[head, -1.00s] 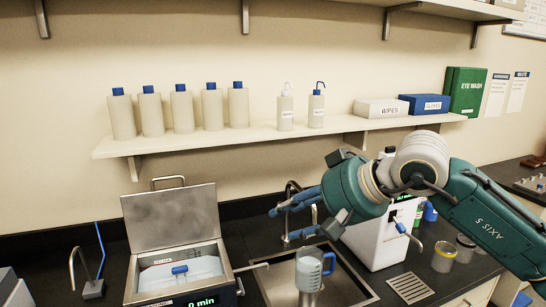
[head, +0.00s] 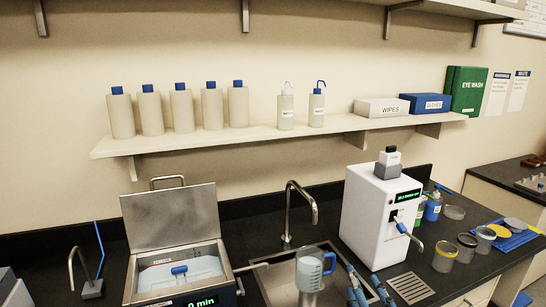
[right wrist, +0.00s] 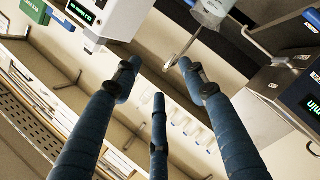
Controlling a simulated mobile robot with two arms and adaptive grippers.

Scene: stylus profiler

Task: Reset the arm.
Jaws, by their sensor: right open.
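My right gripper (head: 362,283) shows at the lower edge of the head view as blue fingers over the front of the sink, between the clear jug and the white dispenser. In the right wrist view my right gripper (right wrist: 158,76) has its three blue fingers spread apart with nothing between them. The rest of my right arm is out of the head view. My left gripper is in neither view now.
An open-lidded bath (head: 172,218) is at left. Jars (head: 444,256) and a blue tray (head: 515,238) stand right.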

